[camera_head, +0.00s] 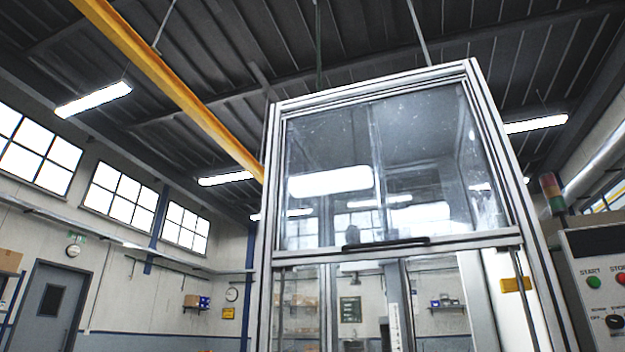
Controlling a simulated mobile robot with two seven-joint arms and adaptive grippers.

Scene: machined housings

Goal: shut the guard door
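The guard door (420,170) is a clear, scuffed pane in a metal frame at the upper part of the machine enclosure (268,240). A dark horizontal handle (385,243) sits on its bottom rail. Below the rail the enclosure front shows an opening, with uprights and the room's far wall visible through it. The lower end of the enclosure is outside the picture. Neither of my grippers is in view.
A control panel (598,275) with a green START button, a red button and a dark knob stands at the right. A signal tower (552,193) rises beside it. A yellow beam (185,98) crosses overhead. A grey room door (48,305) is far left.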

